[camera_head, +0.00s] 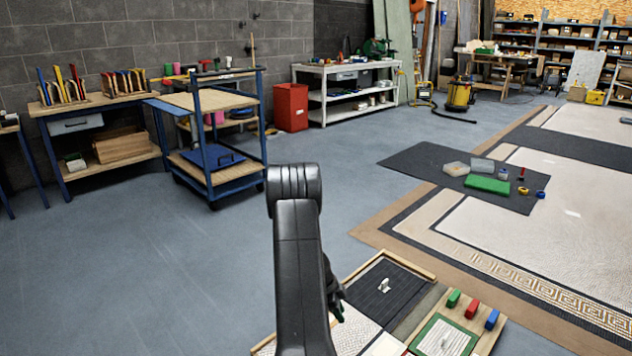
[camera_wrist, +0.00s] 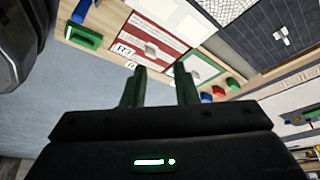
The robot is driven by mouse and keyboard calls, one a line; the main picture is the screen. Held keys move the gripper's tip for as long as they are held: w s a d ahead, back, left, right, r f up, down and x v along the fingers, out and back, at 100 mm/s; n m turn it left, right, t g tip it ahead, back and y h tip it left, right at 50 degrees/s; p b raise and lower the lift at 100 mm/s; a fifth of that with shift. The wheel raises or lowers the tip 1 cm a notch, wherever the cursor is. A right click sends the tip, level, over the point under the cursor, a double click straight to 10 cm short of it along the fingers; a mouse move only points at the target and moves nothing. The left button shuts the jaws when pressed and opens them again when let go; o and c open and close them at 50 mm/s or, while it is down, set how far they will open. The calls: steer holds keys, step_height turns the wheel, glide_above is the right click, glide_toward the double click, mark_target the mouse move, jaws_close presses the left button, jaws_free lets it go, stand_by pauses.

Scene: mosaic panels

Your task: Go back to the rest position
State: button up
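My gripper (camera_wrist: 160,72) is open in the wrist view, its two dark fingers apart with nothing seen between them. Beyond the fingertips lie a red panel (camera_wrist: 172,34) with a pale knob and a green-framed panel (camera_wrist: 214,77). In the head view my black arm hides most of my gripper (camera_head: 335,298), which shows just left of the dark ribbed panel (camera_head: 366,293). That panel bears a white knob (camera_head: 384,286). The green-framed panel (camera_head: 426,329) lies nearer the bottom edge.
Green (camera_head: 453,298), red (camera_head: 472,309) and blue (camera_head: 491,319) blocks stand on the board's right side. A blue-framed trolley (camera_head: 225,176) and a workbench (camera_head: 95,105) stand at the left. A dark mat (camera_head: 420,160) with boxes lies behind. Grey floor left of my arm is clear.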

steer(key=a+r+n+t+y+p, duration=0.1)
steer(key=a+r+n+t, duration=0.1)
steer(key=r+n, duration=0.4)
steer(key=w+a+r+n+t+y+p, duration=0.1)
steer(key=r+n, duration=0.4)
steer(key=r, duration=0.6)
steer(key=shift+a+r+n+t, duration=0.4)
steer(key=shift+a+t, duration=0.1)
steer(key=shift+a, duration=0.4)
